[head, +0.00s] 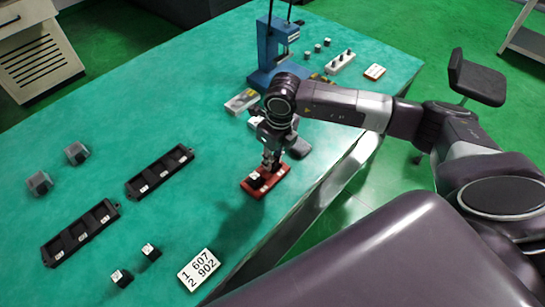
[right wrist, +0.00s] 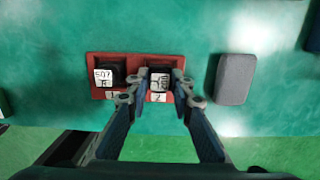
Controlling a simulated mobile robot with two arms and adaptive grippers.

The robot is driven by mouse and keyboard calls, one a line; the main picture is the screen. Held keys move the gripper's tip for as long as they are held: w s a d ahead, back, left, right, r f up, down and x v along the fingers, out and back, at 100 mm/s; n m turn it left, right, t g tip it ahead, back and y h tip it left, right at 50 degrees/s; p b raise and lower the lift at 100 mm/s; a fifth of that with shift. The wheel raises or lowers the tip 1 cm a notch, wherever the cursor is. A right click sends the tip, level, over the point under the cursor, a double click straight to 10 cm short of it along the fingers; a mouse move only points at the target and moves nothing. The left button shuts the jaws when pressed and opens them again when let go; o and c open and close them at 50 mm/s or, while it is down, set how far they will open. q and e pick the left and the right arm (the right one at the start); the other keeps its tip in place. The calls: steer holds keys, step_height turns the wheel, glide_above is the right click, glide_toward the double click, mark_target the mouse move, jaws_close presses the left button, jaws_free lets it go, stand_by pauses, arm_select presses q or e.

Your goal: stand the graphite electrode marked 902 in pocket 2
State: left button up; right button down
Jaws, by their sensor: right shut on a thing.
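The red holder (right wrist: 136,60) has two pockets side by side, with labels 1 and 2 on its front edge. It also shows at the table's near edge in the head view (head: 284,168). A dark electrode (right wrist: 107,72) whose label looks like 607 stands in pocket 1. My right gripper (right wrist: 160,97), also in the head view (head: 269,166), is shut on another dark electrode (right wrist: 159,80) at pocket 2. Its label is turned sideways and hard to read. I cannot tell whether it touches the pocket floor. My left gripper is not in view.
A card (head: 199,269) reads 1 607, 2 902. Two black labelled blocks (head: 150,252) stand near it, with black trays (head: 82,233) behind. A grey block (right wrist: 235,78) lies right of the holder. A blue press (head: 268,60) stands further back. The table's middle is clear.

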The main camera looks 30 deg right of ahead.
steer(key=shift+f, duration=0.25)
stand_by(0.5)
steer(key=c, duration=1.6)
jaws_free()
steer(key=r, duration=0.4)
steer(key=s+r, duration=0.1)
steer(key=r, duration=0.7)
steer(key=shift+s+d, duration=0.2)
